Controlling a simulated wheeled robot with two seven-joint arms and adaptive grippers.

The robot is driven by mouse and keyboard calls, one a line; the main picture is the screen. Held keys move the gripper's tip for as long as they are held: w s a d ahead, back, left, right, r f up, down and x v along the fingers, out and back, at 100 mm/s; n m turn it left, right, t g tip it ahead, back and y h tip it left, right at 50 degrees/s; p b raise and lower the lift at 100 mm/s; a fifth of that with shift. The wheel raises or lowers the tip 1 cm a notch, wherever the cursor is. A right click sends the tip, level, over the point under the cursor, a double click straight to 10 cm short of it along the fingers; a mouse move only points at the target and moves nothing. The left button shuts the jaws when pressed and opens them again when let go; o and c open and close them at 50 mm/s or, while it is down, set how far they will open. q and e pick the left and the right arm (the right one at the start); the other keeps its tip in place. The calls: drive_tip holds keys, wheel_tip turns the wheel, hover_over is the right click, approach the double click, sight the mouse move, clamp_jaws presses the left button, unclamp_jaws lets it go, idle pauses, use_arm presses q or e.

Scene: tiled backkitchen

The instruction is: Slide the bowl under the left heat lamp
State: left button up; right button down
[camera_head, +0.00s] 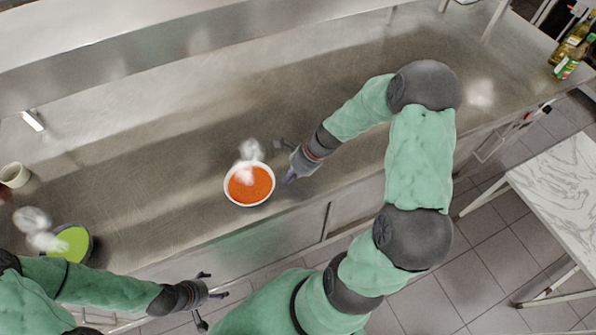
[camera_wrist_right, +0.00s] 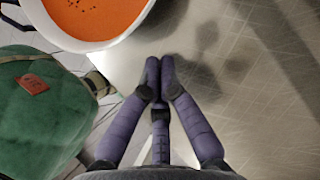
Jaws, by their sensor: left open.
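A white bowl of orange soup (camera_head: 250,205) stands on the steel counter, with steam above it. It also shows at the upper left of the right wrist view (camera_wrist_right: 98,44). My right gripper (camera_head: 288,179) is low, just right of the bowl. In the right wrist view its purple fingers (camera_wrist_right: 155,66) meet at the tips and hold nothing. The tips are close to the bowl's rim; I cannot tell whether they touch. My left gripper (camera_head: 217,297) is open and empty, in front of the counter's front edge. I cannot make out a heat lamp.
A dark bowl of green soup (camera_head: 89,247) and a pale cup (camera_head: 14,175) stand at the counter's left. A metal shelf (camera_head: 150,55) runs along the back. Bottles (camera_head: 568,57) stand at the far right. A marble-topped table (camera_head: 560,190) is at right. The counter behind the white bowl is clear.

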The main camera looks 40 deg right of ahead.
drive_tip(key=shift+w+a+r, duration=0.1)
drive_tip(key=shift+w+a, duration=0.25)
drive_tip(key=shift+a, duration=0.25)
drive_tip(key=shift+w+a, duration=0.3)
drive_tip(key=shift+a, duration=0.3)
